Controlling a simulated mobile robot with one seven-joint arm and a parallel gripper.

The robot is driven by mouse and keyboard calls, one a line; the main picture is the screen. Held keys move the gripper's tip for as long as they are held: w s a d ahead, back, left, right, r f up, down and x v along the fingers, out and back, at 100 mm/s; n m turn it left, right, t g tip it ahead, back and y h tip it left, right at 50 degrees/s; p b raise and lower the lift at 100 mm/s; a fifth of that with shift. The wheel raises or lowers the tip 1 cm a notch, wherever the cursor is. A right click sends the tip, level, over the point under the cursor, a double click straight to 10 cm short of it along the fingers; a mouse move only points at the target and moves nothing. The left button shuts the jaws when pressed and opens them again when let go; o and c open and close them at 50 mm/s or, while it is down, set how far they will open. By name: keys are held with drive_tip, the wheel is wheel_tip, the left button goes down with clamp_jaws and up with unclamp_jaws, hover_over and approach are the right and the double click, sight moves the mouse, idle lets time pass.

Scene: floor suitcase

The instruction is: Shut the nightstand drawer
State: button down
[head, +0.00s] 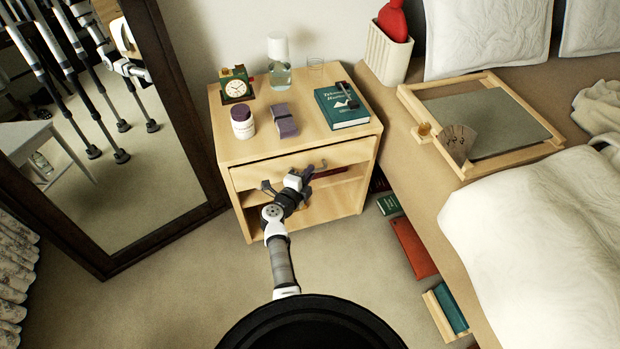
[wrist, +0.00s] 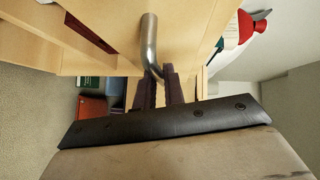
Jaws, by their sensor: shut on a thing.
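The light wood nightstand (head: 225,150) stands against the wall. Its drawer front (head: 270,172) is just under the top, with a thin dark gap above it. I cannot tell exactly how far out the drawer is. A curved metal handle (head: 322,164) sticks out from the drawer front, and it also shows in the wrist view (wrist: 149,42). My gripper (head: 306,174) is at the handle, and in the wrist view its two dark fingers (wrist: 158,88) are closed around the handle's near end. The fingers hide part of the handle.
A clock (head: 237,89), jar (head: 242,122), green book (head: 342,108) and bottle (head: 279,75) stand on the nightstand. A framed mirror (head: 130,180) is on the left. The bed (head: 420,170) is close on the right, with a red item (head: 413,247) low beside it.

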drive_tip(key=shift+w+a+r, duration=0.1)
drive_tip(key=shift+w+a, duration=0.15)
drive_tip(key=shift+w, duration=0.35)
drive_tip(key=shift+w+a+r, duration=0.1)
drive_tip(key=shift+w+a, duration=0.1)
drive_tip(key=shift+w, duration=0.4)
drive_tip(key=c, duration=1.5)
unclamp_jaws()
drive_tip(key=shift+f, duration=0.15)
drive_tip(key=p+v, duration=0.1)
drive_tip(key=v, duration=1.2)
drive_tip(key=shift+s, duration=0.35)
drive_tip(key=shift+a, duration=0.1)
